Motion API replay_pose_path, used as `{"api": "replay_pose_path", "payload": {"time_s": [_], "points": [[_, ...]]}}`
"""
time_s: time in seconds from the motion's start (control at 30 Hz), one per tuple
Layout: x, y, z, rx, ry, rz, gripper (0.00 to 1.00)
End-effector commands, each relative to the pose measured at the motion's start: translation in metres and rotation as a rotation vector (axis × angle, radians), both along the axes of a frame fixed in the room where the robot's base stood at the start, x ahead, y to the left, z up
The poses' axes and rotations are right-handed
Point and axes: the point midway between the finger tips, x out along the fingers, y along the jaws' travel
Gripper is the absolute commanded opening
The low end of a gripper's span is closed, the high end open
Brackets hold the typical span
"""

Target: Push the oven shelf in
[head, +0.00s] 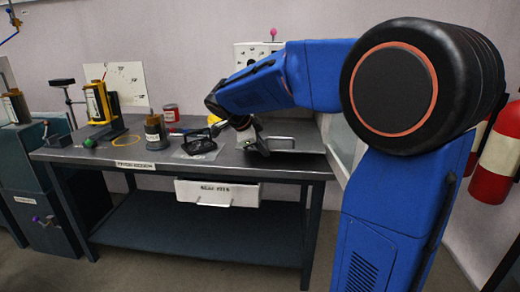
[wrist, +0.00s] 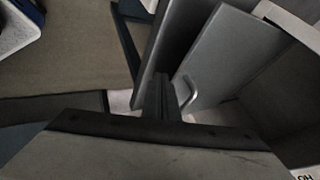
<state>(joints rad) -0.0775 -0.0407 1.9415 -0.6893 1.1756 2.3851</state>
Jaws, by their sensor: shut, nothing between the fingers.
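In the wrist view, my gripper (wrist: 162,92) shows as a narrow dark pair of fingers, closed together and empty. A flat grey plate (wrist: 232,55), which looks like the oven shelf, lies to the right of the fingertips. A bent light handle (wrist: 184,92) shows close beside the fingers; I cannot tell whether they touch. A darker grey panel (wrist: 182,30) lies left of the plate. A pale-rimmed box with a grey inside (wrist: 268,95), likely the oven, is at the right. In the head view, my gripper is over the bench's right part, its fingertips not clear.
The dark workbench (head: 100,155) holds a brown can (head: 155,132), a red can (head: 171,112), a black frame (head: 199,146) and a yellow stand (head: 97,100) at left. A white drawer front (head: 218,193) hangs under its front edge. Red extinguishers (head: 495,160) stand at the right.

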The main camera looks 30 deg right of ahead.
Motion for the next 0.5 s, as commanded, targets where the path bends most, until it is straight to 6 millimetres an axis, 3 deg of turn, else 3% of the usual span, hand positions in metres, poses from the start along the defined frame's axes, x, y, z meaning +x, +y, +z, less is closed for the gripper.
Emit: {"api": "replay_pose_path", "payload": {"time_s": [0.2, 0.5], "points": [[0.0129, -0.0087, 0.0005, 0.000, -0.001, -0.001, 0.00], [0.0142, -0.0093, 0.0005, 0.001, 0.000, 0.000, 0.00]]}}
